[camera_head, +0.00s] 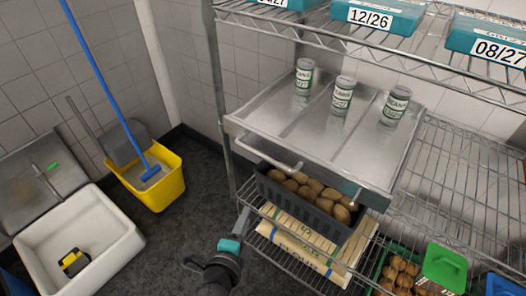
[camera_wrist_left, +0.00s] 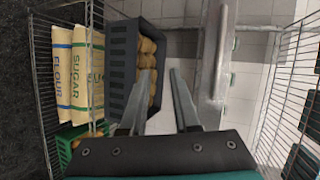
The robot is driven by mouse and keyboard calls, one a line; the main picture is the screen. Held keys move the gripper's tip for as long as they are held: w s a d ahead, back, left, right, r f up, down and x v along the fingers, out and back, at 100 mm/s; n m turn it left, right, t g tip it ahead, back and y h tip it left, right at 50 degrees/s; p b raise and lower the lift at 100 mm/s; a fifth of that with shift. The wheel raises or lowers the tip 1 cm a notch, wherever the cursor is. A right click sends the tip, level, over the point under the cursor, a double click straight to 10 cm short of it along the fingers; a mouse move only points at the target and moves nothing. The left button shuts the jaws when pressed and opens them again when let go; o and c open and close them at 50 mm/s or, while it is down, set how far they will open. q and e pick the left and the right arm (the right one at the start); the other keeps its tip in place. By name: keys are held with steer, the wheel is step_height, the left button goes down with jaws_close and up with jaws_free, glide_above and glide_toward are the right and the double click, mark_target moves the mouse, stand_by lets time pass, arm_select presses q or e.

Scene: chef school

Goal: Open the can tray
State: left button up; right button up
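The can tray (camera_head: 313,128) is a shallow metal tray on the wire rack in the head view. Several cans (camera_head: 342,95) with green and white labels stand upright on it. A bar handle (camera_head: 266,156) is on its front. My left gripper (camera_head: 242,213) is below and in front of the tray, apart from the handle. In the left wrist view its two fingers (camera_wrist_left: 159,82) are spread with nothing clearly between them. The tray (camera_wrist_left: 222,55) shows edge-on to the right of the fingers there. My right gripper is not in view.
A dark basket of potatoes (camera_head: 264,188) sits under the tray, close to the left fingers in the wrist view (camera_wrist_left: 122,75). Flour and sugar bags (camera_head: 300,246) lie lower. A yellow bucket (camera_head: 168,188) and white sink (camera_head: 112,232) stand left. Dark floor (camera_head: 200,222) lies open between.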

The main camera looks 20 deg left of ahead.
arm_select(q)
steer(key=m+t+p, duration=0.1)
steer(key=t, duration=0.1)
glide_toward(264, 155)
steer(key=s, duration=0.5)
steer(key=w, duration=0.4)
steer(key=w+f, duration=0.1)
steer(key=w, duration=0.3)
steer(key=w+f, duration=0.1)
steer(key=w, duration=0.4)
steer(key=shift+a+f, duration=0.1)
steer(key=shift+a, duration=0.15)
steer(key=shift+w+f, duration=0.2)
steer(key=shift+w, duration=0.65)
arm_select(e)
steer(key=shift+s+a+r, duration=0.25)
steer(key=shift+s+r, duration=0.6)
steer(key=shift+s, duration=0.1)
arm_select(q)
jaws_close()
